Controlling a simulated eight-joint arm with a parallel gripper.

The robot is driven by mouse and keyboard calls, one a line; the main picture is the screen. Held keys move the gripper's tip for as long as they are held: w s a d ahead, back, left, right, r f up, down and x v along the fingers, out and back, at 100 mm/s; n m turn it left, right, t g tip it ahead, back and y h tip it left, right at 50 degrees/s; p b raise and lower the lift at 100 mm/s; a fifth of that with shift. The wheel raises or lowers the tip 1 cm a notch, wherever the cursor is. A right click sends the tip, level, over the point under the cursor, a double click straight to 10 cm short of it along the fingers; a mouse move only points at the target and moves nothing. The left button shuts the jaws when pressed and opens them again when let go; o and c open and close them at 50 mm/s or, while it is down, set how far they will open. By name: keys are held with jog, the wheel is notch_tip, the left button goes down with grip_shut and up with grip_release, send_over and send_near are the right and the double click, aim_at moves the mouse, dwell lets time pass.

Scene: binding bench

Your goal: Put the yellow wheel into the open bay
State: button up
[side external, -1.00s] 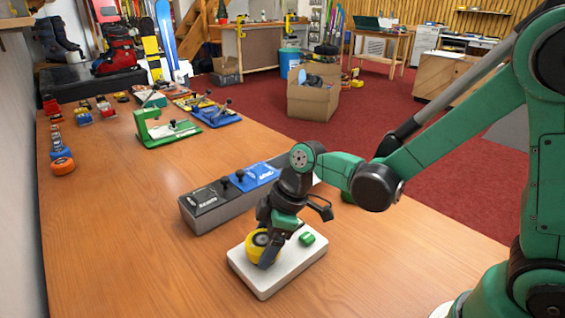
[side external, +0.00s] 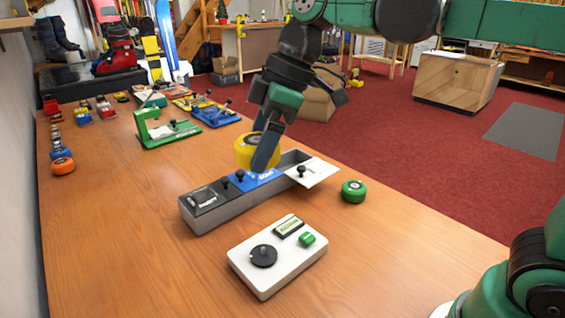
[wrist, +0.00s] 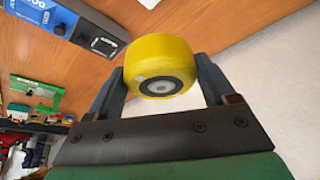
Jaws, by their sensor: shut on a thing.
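My gripper (side external: 266,143) is shut on the yellow wheel (side external: 244,155) and holds it in the air. In the wrist view the wheel (wrist: 158,60) sits between the two fingers (wrist: 160,88), its dark hub facing the camera. The long grey box (side external: 225,216) has a black lid (side external: 208,198), a blue lid (side external: 250,181) and a white lid (side external: 318,172). The white lid sits off to the right, and the open bay (side external: 291,160) shows beside it. In the side view, wheel and gripper overlap the box's middle and far part; their exact height above it is hard to tell.
A white device (side external: 250,278) with a black dial and green knob lies in front of the box. A green wheel (side external: 353,190) stands right of it. An orange wheel (side external: 62,165) and a green jig (side external: 165,132) are farther back.

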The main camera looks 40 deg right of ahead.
jog(key=shift+r, duration=0.45)
jog(key=shift+w+d+r, duration=0.15)
jog(key=shift+w, duration=0.15)
jog(key=w+d+f+m+t+h, duration=0.1)
jog(key=w+d+f+m, duration=0.15)
jog(key=w+d, duration=0.3)
jog(key=w+d+f+m+h, duration=0.1)
jog(key=w+d+f+m, duration=0.1)
jog(key=w+d+m, duration=0.3)
jog(key=w+d+f+m+t+h, duration=0.1)
jog(key=w+d+f+m, duration=0.1)
jog(key=w+d+f, duration=0.3)
jog(key=w+d+f+m+h, duration=0.1)
jog(key=w+d+f+m, duration=0.2)
jog(key=d, duration=0.4)
jog(key=shift+n, duration=0.65)
jog(key=shift+s+d+f, duration=0.1)
jog(key=shift+s+f, duration=0.05)
jog(key=shift+f, duration=1.9)
jog(key=shift+s+f, duration=0.15)
jog(key=shift+f, duration=1.85)
jog(key=shift+f, duration=0.2)
jog(key=shift+f, duration=0.35)
jog(key=shift+f, duration=0.15)
